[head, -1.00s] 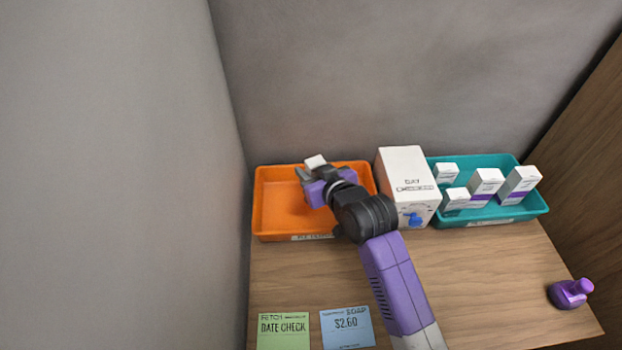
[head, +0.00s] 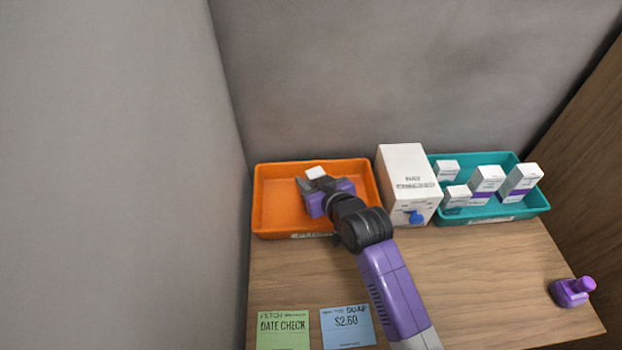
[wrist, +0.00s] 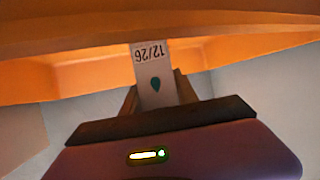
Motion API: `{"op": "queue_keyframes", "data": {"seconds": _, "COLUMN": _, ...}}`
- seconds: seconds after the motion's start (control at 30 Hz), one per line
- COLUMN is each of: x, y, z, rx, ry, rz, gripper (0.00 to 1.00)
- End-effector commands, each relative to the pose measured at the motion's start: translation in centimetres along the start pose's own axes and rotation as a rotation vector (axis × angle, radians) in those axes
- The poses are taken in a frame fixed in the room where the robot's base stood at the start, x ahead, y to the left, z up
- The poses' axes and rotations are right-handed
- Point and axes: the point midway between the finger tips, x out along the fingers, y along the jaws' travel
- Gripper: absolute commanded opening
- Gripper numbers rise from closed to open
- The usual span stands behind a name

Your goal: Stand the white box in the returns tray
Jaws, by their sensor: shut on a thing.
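My gripper (head: 317,183) is over the orange tray (head: 277,228) at the left of the counter, shut on a white box (head: 315,172). In the head view only the box's pale top end shows past the fingers. In the wrist view the box (wrist: 153,62) sits between the fingers, with "12/26" and a teal drop mark on its face. The orange tray's wall (wrist: 70,72) fills the upper part of that view. I cannot tell whether the box touches the tray floor. The tray's front label is too blurred to read.
Green (head: 283,328) and blue (head: 347,326) cards lie at the front.

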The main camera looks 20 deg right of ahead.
Motion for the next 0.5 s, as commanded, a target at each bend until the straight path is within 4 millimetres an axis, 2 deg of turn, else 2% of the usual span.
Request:
{"op": "queue_keyframes", "data": {"seconds": 0.07, "x": 0.01, "y": 0.00, "z": 0.01, "rx": 0.000, "ry": 0.000, "rz": 0.000, "gripper": 0.00}}
{"op": "queue_keyframes", "data": {"seconds": 0.1, "x": 0.01, "y": 0.00, "z": 0.02, "rx": 0.000, "ry": 0.000, "rz": 0.000, "gripper": 0.40}}
{"op": "queue_keyframes", "data": {"seconds": 0.2, "x": 0.01, "y": 0.01, "z": 0.02, "rx": 0.000, "ry": 0.000, "rz": 0.000, "gripper": 0.58}}
{"op": "queue_keyframes", "data": {"seconds": 0.5, "x": -0.02, "y": 0.02, "z": -0.04, "rx": 0.000, "ry": 0.000, "rz": 0.000, "gripper": 0.58}}
